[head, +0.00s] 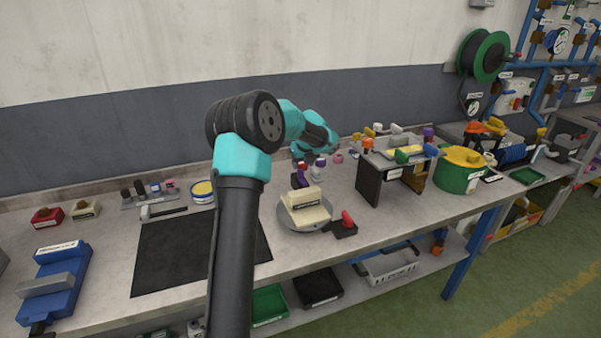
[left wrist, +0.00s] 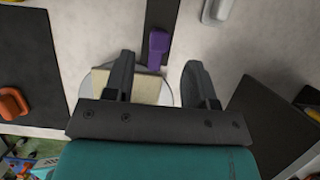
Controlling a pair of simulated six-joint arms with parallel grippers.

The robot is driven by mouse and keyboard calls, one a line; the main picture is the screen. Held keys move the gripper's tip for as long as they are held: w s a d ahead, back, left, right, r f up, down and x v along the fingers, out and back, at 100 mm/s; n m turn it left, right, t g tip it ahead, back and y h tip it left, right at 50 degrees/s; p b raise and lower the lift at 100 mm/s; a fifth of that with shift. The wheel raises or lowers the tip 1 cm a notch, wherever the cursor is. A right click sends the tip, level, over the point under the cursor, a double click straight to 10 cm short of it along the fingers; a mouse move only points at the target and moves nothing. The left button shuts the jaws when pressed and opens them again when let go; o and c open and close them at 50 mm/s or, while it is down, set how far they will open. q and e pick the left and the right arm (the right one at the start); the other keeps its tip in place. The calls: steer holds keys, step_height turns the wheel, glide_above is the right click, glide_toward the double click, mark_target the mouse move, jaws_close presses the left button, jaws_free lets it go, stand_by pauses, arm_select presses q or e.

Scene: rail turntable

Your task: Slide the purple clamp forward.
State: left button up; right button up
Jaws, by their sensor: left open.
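The purple clamp (left wrist: 158,48) sits on a dark rail (left wrist: 163,14) in the left wrist view, just beyond a cream block (left wrist: 150,88) on a round grey turntable (left wrist: 97,84). In the head view the purple clamp (head: 302,168) shows small behind the cream block (head: 304,206) and turntable (head: 288,222). My left gripper (left wrist: 160,62) is open and empty. Its two dark fingers appear on either side of the clamp in the wrist view, and I see no contact. In the head view the left gripper (head: 298,155) hangs above the clamp, partly hidden. My right gripper is not in view.
A dark block with a red handle (head: 347,219) stands beside the turntable. A dark stand (head: 369,186) with coloured parts is to the right, with a green and yellow drum (head: 455,172) beyond. A black mat (head: 170,255) lies left.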

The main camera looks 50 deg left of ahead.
mark_target(301, 170)
arm_select(q)
steer(key=x, duration=0.6)
jaws_close()
stand_by(0.4)
